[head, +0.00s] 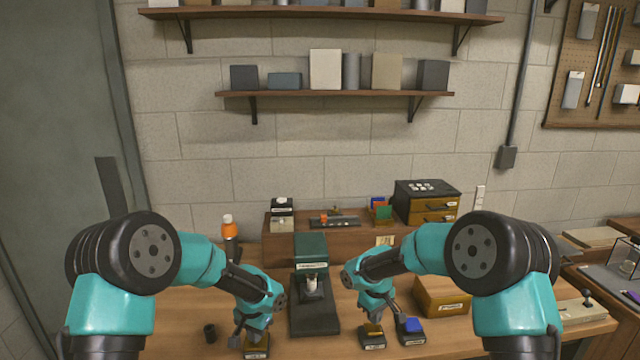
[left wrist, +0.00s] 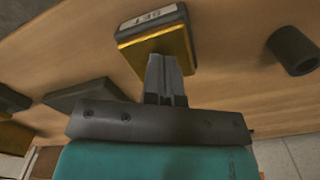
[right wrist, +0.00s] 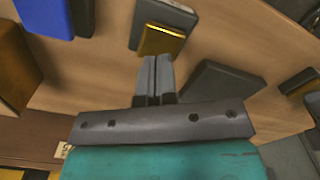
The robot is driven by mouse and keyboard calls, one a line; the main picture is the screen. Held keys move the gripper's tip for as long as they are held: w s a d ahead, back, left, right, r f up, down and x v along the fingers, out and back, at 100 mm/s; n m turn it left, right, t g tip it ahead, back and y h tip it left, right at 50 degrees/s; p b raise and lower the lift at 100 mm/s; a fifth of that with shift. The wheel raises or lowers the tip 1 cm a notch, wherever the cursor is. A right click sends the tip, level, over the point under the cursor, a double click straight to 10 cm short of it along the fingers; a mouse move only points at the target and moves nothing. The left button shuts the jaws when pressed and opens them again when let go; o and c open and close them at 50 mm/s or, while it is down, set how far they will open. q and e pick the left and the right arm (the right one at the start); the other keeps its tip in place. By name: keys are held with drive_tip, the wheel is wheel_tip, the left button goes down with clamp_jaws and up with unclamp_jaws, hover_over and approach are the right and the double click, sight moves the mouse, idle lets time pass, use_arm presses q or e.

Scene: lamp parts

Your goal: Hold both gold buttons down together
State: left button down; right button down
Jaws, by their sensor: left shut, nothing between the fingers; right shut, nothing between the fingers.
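In the head view one gold button (head: 257,340) sits on a dark labelled box at the front, left of centre. Another gold button (head: 372,329) sits on a similar box right of centre. My left gripper (left wrist: 162,60) is shut and empty; its tips overlap the gold button (left wrist: 142,47) in the left wrist view. My right gripper (right wrist: 157,60) is shut and empty; its tips lie just at the near edge of the gold button (right wrist: 162,40) in the right wrist view. I cannot tell whether either gripper touches its button or whether either button is pressed.
A blue button box (head: 411,327) stands close right of the right gold button. A dark lamp base (head: 314,318) stands between the arms. A small dark cylinder (head: 210,332) is at left, an ochre box (head: 442,297) at right.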

sight(373, 328)
use_arm(q)
drive_tip(key=shift+s+f, duration=0.25)
use_arm(e)
drive_tip(key=shift+s+f, duration=0.1)
drive_tip(key=shift+f, duration=2.1)
idle(2.0)
drive_tip(key=shift+r, duration=3.75)
use_arm(q)
drive_tip(key=shift+w, duration=0.1)
drive_tip(key=shift+r, duration=0.15)
drive_tip(key=shift+w+r, duration=0.15)
drive_tip(key=shift+r, duration=3.45)
use_arm(e)
drive_tip(key=shift+f, duration=0.1)
